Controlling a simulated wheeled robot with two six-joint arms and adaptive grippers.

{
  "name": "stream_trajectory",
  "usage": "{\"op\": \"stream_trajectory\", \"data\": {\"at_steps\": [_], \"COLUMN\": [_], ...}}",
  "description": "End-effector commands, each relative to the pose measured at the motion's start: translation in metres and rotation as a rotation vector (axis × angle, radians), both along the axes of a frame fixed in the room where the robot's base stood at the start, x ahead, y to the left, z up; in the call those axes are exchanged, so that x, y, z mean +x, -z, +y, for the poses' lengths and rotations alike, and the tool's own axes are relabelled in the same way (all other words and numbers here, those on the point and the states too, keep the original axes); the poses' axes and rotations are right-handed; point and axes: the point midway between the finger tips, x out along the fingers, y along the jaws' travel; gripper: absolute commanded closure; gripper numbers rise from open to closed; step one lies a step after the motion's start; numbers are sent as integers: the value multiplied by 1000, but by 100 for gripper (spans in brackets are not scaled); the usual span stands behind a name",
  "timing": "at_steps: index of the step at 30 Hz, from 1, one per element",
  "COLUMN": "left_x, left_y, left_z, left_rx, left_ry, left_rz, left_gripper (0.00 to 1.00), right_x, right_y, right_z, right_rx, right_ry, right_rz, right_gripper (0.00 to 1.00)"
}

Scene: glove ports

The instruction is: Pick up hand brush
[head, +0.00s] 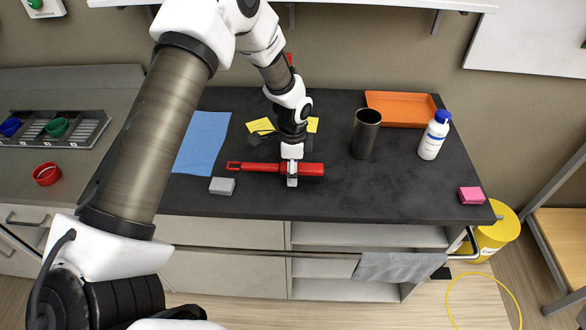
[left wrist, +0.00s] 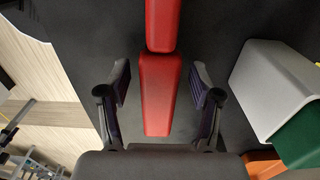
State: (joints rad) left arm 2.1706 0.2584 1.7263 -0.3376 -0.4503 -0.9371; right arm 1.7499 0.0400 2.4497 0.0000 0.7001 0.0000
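The red hand brush (head: 312,169) lies flat on the dark worktop, with its looped handle end pointing left and its wider part to the right. My left gripper (head: 292,172) is over the wider part and covers a piece of it. In the left wrist view, the red brush (left wrist: 157,95) runs between the two dark fingers of my left gripper (left wrist: 160,92). The fingers are apart, with a gap on both sides of the brush. The bristles are not visible. My right gripper is not in view.
The dark worktop (head: 400,190) also holds a grey block (head: 222,186), blue cloth (head: 203,142), yellow pieces (head: 260,126), dark cup (head: 366,134), white bottle (head: 434,136), orange tray (head: 401,108) and pink block (head: 471,196). A pale box-like thing (left wrist: 275,85) stands beside the gripper.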

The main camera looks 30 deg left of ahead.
Motion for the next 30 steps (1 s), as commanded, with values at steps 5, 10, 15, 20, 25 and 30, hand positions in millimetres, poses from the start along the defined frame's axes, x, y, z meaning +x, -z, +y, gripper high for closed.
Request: {"op": "stream_trajectory", "data": {"at_steps": [5, 10, 15, 20, 25, 30], "left_x": [0, 0, 0, 0, 1, -11], "left_y": [0, 0, 0, -6, -24, -34], "left_z": [0, 0, 0, 0, 0, -20], "left_rx": [0, 0, -1, 0, 0, 2], "left_ry": [0, 0, 0, 0, 0, 5], "left_rz": [0, 0, 1, 0, -2, 1], "left_gripper": [99, 100, 100, 100, 100, 100], "right_x": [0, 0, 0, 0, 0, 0], "right_y": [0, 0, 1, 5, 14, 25], "right_z": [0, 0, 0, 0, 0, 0], "right_rx": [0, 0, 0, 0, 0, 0], "right_ry": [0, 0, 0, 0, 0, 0], "right_rz": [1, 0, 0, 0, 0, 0], "right_gripper": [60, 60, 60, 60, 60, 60]}}
